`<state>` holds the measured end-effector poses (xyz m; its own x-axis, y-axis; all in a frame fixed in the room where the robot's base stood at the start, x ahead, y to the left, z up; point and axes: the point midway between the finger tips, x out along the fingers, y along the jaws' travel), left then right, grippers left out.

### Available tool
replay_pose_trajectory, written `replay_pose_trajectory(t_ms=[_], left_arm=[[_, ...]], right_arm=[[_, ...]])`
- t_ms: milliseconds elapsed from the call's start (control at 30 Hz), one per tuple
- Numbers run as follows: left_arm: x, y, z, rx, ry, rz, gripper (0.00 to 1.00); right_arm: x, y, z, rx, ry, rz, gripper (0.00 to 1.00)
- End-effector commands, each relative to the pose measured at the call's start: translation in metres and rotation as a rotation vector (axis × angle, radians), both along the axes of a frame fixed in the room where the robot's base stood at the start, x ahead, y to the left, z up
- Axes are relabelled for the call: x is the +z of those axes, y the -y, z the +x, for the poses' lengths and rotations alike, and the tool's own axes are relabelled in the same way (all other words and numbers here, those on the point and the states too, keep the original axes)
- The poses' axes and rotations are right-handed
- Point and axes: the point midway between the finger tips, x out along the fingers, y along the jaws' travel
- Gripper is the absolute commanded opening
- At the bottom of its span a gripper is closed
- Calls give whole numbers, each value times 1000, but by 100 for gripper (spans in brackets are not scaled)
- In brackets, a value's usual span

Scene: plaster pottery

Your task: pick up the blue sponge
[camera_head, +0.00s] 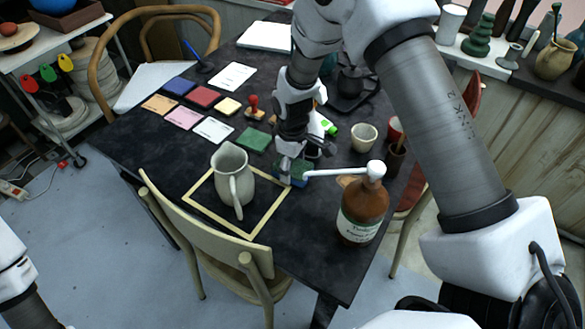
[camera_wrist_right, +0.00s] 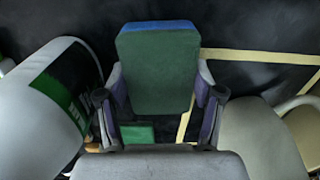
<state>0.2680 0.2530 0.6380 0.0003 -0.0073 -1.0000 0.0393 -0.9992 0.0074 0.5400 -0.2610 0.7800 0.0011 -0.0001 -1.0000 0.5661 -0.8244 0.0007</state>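The sponge (camera_wrist_right: 157,70) is green on the face toward the wrist camera and blue along its far edge. It fills the space between the fingers of my right gripper (camera_wrist_right: 162,100), with a pad against each side. In the head view the right gripper (camera_head: 291,172) points down at the table by the right corner of the pale square frame, and mostly hides the sponge (camera_head: 301,180). I cannot tell whether the sponge touches the table. Only part of my left arm shows at the lower left edge; its gripper is out of view.
A grey pitcher (camera_head: 232,172) stands inside the pale frame (camera_head: 264,220), left of the gripper. A brown pump bottle (camera_head: 361,212) stands at right, its white spout reaching close to the gripper. A cup (camera_head: 363,137) and colored tiles (camera_head: 204,96) are farther back.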

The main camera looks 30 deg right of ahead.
Motion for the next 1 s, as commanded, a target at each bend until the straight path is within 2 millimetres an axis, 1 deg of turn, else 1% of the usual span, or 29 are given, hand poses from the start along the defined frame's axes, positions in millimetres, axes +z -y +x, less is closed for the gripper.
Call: replay_pose_trajectory(t_ms=[233,333,367,467,600,700,833,1000], left_arm=[[0,0,0,0,0,0,41],[0,0,0,0,0,0,41],[0,0,0,0,0,0,41],[-1,0,0,0,0,0,41],[-1,0,0,0,0,0,41],[-1,0,0,0,0,0,41],[-1,0,0,0,0,0,41],[-1,0,0,0,0,0,41]], right_arm=[[0,0,0,0,-1,0,55],[7,0,0,0,1,1,55],[11,0,0,0,0,0,55],[32,0,1,0,4,0,55],[67,0,1,0,4,0,55],[87,0,1,-1,4,0,55],[99,0,0,-1,1,1,55],[100,0,0,0,-1,0,55]])
